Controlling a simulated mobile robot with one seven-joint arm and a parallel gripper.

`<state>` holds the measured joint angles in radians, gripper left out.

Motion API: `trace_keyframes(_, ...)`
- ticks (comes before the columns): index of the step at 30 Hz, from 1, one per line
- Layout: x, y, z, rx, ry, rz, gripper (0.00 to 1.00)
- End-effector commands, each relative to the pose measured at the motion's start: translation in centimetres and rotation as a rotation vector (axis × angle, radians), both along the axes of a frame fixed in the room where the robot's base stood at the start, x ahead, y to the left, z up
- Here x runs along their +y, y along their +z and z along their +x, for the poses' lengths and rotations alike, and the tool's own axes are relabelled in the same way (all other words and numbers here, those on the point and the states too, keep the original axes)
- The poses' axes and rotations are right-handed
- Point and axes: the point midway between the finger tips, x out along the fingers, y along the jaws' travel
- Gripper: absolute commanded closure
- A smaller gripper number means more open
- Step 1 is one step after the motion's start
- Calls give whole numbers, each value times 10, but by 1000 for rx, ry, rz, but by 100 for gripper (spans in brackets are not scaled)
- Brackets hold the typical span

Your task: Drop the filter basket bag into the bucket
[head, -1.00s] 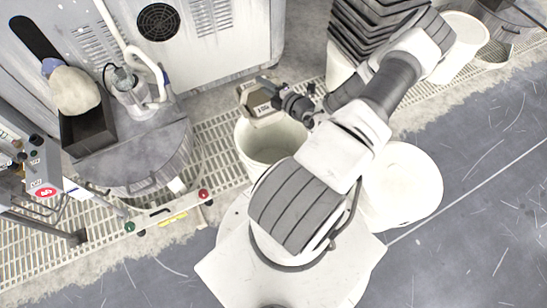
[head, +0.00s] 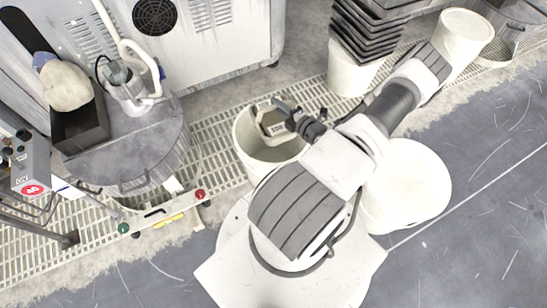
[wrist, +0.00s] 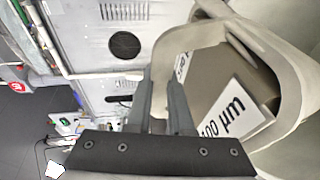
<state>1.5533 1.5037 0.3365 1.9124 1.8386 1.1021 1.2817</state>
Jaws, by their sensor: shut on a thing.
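The filter basket bag (head: 272,122) is a beige, box-like piece with white labels. In the wrist view its label reads "100 µm" (wrist: 228,112). My gripper (head: 288,112) is shut on its upper edge, at the right side in the head view. The white bucket (head: 248,145) stands open on the floor grating. In the head view the bag lies within the bucket's mouth; how far down it hangs I cannot tell. My forearm and base cover part of the bucket's right and lower side.
A round grey polishing machine (head: 140,150) stands to the left, with a pale bag (head: 68,82) in a dark tray on it. A grey cabinet (head: 235,40) is behind. Stacked dark trays (head: 375,35), more white buckets (head: 465,38) and a round white lid-like disc (head: 412,185) are to the right.

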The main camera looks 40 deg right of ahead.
Motion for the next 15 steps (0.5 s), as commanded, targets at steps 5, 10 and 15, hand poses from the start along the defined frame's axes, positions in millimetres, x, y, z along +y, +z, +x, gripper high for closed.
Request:
trace_keyframes(5,0,-2,0,-2,0,-1,100)
trace_keyframes(10,0,-2,0,-2,0,-1,72)
trace_keyframes(15,0,-2,0,-2,0,-1,46)
